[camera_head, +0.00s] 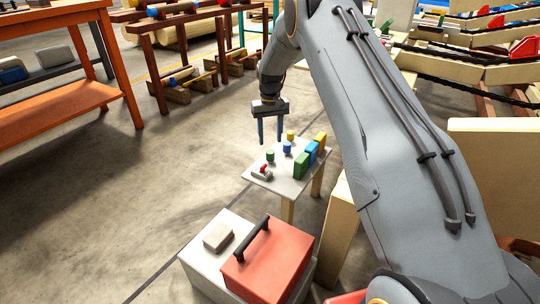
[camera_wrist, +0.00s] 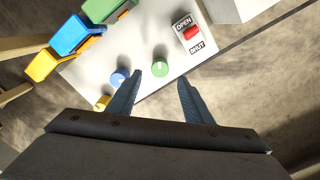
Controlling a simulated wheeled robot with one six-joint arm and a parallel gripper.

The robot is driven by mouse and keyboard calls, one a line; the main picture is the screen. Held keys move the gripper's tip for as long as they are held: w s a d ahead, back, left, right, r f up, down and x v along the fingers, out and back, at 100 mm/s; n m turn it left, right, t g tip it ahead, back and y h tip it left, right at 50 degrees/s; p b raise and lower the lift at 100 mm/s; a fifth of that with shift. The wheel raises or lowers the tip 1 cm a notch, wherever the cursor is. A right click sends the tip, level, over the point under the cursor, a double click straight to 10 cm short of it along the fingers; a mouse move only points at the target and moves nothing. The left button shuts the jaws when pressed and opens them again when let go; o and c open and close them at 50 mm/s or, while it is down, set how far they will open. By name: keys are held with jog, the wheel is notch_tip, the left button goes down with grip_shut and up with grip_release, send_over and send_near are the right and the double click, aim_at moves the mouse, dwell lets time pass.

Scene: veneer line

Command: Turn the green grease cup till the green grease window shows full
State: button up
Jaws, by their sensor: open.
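The green grease cup (camera_head: 270,156) is a small round knob standing on a pale panel (camera_head: 258,180). In the wrist view the green cup (camera_wrist: 160,67) has a light line across its top. My gripper (camera_head: 272,142) points down above the panel, open and empty. In the wrist view my gripper (camera_wrist: 160,77) has its fingertips on either side of the cup in the picture; I cannot tell the height between them. A green block (camera_head: 301,166), perhaps the green window's housing, stands along the panel's edge; its reading cannot be made out.
A blue knob (camera_wrist: 120,76) and a yellow knob (camera_wrist: 102,103) stand beside the green cup. A red switch (camera_wrist: 192,32) has OPEN and SHUT labels. Blue (camera_head: 311,153) and yellow (camera_head: 320,142) blocks line the edge. A red toolbox (camera_head: 268,265) stands in front.

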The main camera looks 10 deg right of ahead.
aim_at(270, 151)
notch_tip(270, 151, down, 8)
jog(key=shift+r+b, duration=0.1)
jog(key=shift+b, duration=1.1)
jog(key=c, duration=1.1)
